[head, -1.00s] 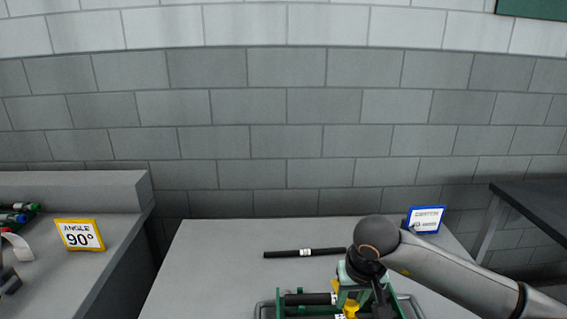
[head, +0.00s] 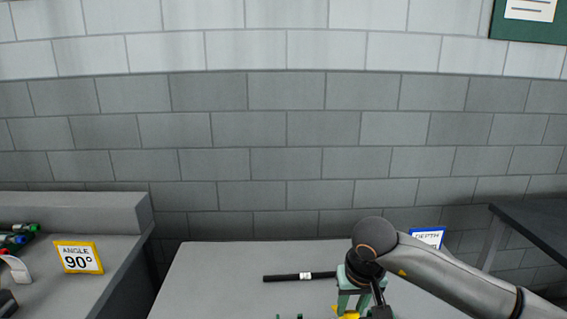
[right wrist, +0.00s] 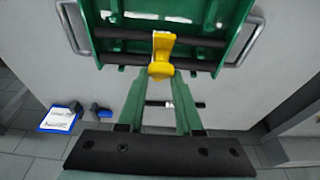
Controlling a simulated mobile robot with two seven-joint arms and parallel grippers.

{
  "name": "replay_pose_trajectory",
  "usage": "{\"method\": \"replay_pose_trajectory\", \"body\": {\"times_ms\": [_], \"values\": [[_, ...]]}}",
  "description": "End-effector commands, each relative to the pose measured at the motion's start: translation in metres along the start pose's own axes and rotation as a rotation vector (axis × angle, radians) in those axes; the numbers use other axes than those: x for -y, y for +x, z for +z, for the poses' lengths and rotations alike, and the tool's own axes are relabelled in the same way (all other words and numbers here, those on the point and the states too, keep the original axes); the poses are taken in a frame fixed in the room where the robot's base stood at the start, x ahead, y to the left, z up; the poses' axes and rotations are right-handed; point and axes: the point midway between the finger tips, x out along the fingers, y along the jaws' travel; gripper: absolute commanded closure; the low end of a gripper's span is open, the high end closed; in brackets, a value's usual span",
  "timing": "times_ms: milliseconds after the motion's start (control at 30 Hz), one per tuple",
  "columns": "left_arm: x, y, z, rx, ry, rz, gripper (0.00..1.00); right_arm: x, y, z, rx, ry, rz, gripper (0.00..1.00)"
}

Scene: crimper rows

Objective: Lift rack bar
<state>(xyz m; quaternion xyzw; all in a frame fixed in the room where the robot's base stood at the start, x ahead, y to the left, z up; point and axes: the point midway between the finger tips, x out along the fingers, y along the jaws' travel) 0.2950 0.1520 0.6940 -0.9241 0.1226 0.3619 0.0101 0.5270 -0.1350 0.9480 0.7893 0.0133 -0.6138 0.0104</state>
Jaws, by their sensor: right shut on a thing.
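A green rack (right wrist: 231,40) with dark bars (right wrist: 205,50) across it and metal side handles fills the top of the right wrist view. A yellow piece (right wrist: 161,52) stands across the bars at its middle. My right gripper (right wrist: 160,76) is shut on the yellow piece, its green fingers meeting at the lower end. In the head view my right gripper (head: 357,302) is at the bottom edge, with a bit of yellow below it; the rack is almost wholly cut off. A loose black bar (head: 300,276) with a white label lies on the table behind. My left gripper is out of view.
The grey table (head: 215,275) is clear to the left of the loose bar. A blue-framed depth sign (head: 428,236) is partly behind my right arm. A side bench at left holds a yellow "ANGLE 90°" sign (head: 78,257) and markers (head: 20,238). A dark table (head: 535,225) stands at right.

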Motion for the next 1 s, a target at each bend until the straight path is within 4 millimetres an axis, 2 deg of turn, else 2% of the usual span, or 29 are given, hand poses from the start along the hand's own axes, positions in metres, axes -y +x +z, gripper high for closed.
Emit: {"method": "replay_pose_trajectory", "body": {"times_ms": [267,300,1000], "values": [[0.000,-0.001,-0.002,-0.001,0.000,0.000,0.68,0.001,-0.007,-0.020,-0.005,0.000,-0.002,0.95],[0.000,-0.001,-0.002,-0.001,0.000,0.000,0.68,0.001,-0.008,-0.023,-0.004,0.000,-0.002,1.00],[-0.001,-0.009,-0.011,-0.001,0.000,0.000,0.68,0.001,-0.024,-0.069,-0.001,0.000,0.000,1.00]]}}
